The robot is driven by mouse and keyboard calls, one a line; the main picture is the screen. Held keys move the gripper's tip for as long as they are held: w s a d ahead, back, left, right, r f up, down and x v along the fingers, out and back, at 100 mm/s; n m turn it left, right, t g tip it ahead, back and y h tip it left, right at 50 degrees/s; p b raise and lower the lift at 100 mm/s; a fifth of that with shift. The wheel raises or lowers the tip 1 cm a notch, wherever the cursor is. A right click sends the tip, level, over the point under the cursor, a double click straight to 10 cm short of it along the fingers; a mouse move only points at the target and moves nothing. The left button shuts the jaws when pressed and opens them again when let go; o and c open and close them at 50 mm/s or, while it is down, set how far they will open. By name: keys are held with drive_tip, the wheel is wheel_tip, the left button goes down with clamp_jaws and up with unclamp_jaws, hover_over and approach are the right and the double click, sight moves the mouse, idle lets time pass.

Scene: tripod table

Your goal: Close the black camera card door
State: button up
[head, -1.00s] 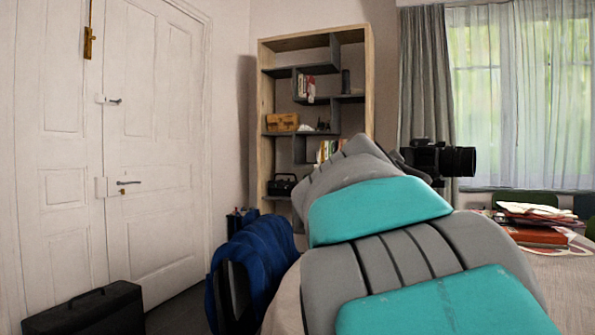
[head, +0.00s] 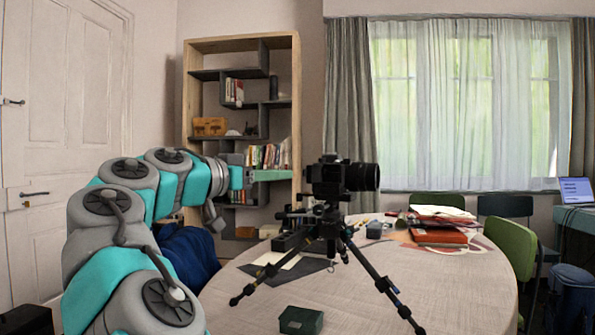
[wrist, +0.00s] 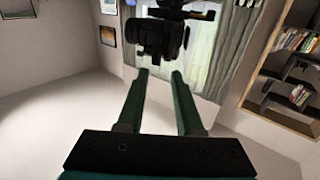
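The black camera (head: 342,177) sits on a black tripod (head: 335,222) that stands on the round table (head: 450,285); its lens points right. In the wrist view the camera (wrist: 155,38) is at the top, beyond my fingertips. My gripper (head: 291,175) is at camera height, just left of the camera body, with a small gap between them. In the wrist view my gripper (wrist: 160,73) shows two green fingers apart with nothing between them. The camera card door cannot be made out on the dark body in either view.
Red folders and papers (head: 440,225) lie at the table's right rear. A small dark green box (head: 301,320) is at the front edge. The tripod legs spread wide over the table. A bookshelf (head: 190,100) stands behind, and a green chair (head: 511,250) at right.

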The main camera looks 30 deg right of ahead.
sight(314, 174)
drive_tip(key=x, duration=0.6)
drive_tip(key=shift+d, duration=0.15)
clamp_jaws()
idle(1.2)
